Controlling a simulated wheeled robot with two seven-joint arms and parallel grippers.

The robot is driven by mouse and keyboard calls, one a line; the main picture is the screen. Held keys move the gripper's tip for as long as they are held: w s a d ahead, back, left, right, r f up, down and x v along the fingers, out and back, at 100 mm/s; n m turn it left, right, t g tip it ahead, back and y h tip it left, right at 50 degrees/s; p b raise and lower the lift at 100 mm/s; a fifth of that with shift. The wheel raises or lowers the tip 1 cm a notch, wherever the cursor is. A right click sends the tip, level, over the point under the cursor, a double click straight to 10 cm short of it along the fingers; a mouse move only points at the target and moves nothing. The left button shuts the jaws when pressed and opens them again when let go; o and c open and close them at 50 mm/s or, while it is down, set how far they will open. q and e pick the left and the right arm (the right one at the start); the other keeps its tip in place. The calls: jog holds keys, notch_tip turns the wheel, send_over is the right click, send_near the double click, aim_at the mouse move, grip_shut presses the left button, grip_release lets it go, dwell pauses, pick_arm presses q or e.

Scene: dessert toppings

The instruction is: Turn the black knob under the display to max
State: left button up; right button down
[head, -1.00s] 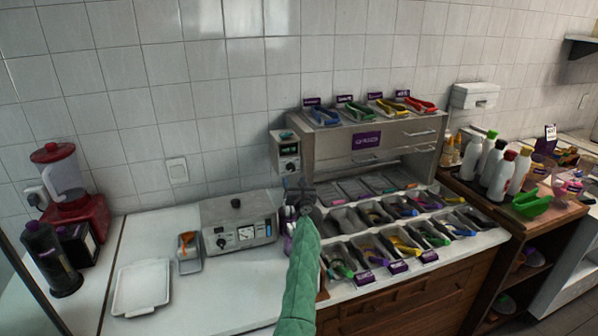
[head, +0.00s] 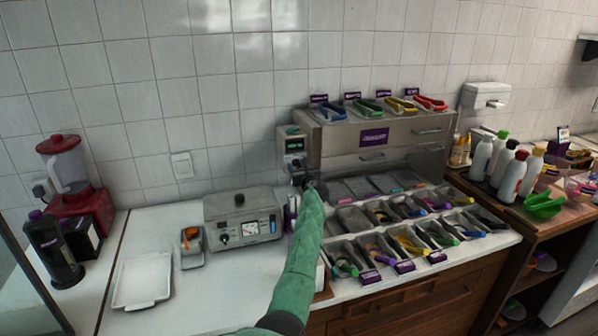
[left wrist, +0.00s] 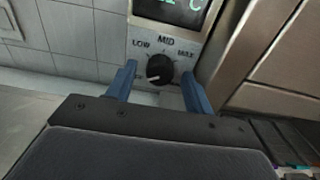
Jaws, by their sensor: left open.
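The black knob (left wrist: 159,68) sits on a grey panel under the display (left wrist: 168,8). Labels LOW, MID and MAX arc above it. Its white mark points to the lower left, away from MAX. My left gripper (left wrist: 158,72) is open, its two blue fingers on either side of the knob with gaps visible; I cannot tell whether they reach its depth. In the head view the display unit (head: 294,141) is on the left end of the steel topping station, and my left gripper (head: 306,184) is just below it, blocking part of the knob area. My right gripper is not in view.
The steel cabinet (head: 385,140) stands right beside the panel, with tongs on top and topping bins (head: 352,218) in front. A grey appliance (head: 243,215) with its own dials is to the left. A white tray (head: 142,281) lies farther left.

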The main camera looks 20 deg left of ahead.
pick_arm(q)
jog(key=shift+w, duration=0.15)
jog(key=c, duration=1)
jog(key=shift+o, duration=0.2)
